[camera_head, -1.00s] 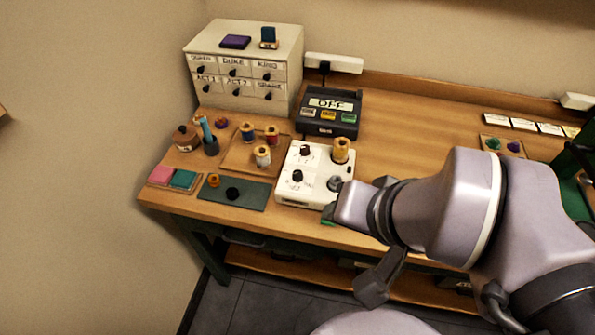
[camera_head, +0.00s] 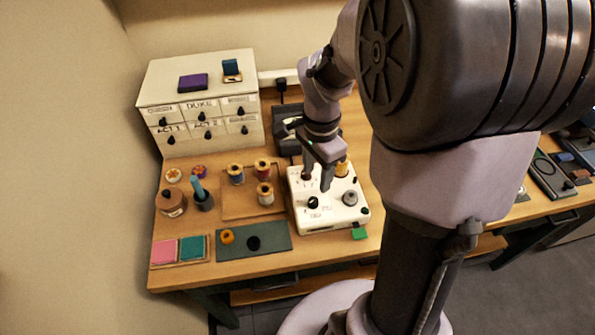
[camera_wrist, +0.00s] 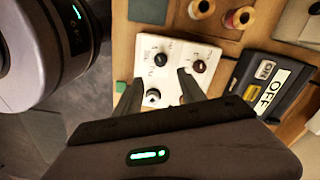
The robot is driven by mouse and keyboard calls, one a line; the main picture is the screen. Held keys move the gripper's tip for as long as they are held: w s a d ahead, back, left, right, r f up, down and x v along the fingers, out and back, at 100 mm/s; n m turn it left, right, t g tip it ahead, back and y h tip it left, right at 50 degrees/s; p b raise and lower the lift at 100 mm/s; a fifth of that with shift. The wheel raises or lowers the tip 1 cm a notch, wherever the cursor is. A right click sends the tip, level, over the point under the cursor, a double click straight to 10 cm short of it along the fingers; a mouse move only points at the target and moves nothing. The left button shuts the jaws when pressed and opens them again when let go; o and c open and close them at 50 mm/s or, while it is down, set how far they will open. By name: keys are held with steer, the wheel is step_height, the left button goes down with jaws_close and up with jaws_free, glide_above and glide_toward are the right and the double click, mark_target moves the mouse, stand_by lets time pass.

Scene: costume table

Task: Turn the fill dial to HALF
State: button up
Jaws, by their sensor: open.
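The white box (camera_head: 325,213) stands on the table and bears the dials. One black dial (camera_head: 313,202) is on its front left and a second dark dial (camera_head: 306,175) is behind it, partly hidden by my gripper. Both dark dials also show in the wrist view, one at the left (camera_wrist: 160,59) and one at the right (camera_wrist: 198,66). The lettering is too small to read, so I cannot tell which is the fill dial. My gripper (camera_head: 317,184) points down over the box, open and empty. In the wrist view its fingers (camera_wrist: 160,78) appear spread over the box.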

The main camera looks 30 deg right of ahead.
mark_target(314, 200)
step_height(314, 200, down, 10)
steer(key=b, duration=0.3)
steer(key=shift+a+r, duration=0.1)
steer(key=shift+a, duration=0.05)
jaws_close()
